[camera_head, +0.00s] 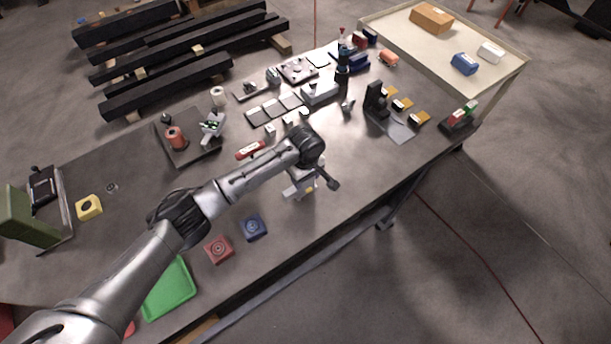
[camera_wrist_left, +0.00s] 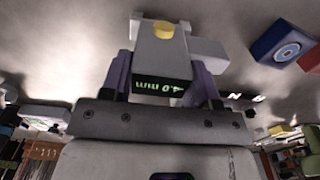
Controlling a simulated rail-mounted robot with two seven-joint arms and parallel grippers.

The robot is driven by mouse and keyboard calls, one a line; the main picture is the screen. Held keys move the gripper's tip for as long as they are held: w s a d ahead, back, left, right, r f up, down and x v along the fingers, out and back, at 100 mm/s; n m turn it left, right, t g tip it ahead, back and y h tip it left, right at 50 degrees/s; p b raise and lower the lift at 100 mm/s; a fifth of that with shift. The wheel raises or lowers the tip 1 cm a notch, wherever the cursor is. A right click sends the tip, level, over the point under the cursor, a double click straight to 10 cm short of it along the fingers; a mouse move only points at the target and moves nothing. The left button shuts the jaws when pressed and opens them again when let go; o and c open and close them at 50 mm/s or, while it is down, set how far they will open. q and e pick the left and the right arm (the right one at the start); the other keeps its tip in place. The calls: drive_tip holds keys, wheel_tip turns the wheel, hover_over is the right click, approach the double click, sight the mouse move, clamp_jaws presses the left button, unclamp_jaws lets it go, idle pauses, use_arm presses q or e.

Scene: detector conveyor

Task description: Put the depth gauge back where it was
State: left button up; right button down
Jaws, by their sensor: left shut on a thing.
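The depth gauge (camera_wrist_left: 150,45) is a pale grey block with a yellow button on top and a green lit display on the side facing the wrist camera. My left gripper (camera_wrist_left: 163,82) is shut on it, one finger on each side. In the head view my left gripper (camera_head: 299,188) is over the front middle of the table, and only a small part of the gauge shows below the wrist. I cannot tell from these views whether the gauge touches the table. My right gripper is not in view.
A blue block (camera_head: 254,227) and a red block (camera_head: 218,249) lie near the front edge, with a green tray (camera_head: 170,289) to their left. A dark tray (camera_head: 202,154), flat grey plates (camera_head: 273,108) and a black stand (camera_head: 376,98) are farther back. Bare tabletop lies right of the gripper.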

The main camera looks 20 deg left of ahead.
use_arm(q)
drive_tip(key=shift+f, duration=0.6)
drive_tip(key=o, duration=1.3)
drive_tip(key=shift+r, duration=0.5)
wheel_tip(320, 180, up, 12)
drive_tip(key=shift+r, duration=0.1)
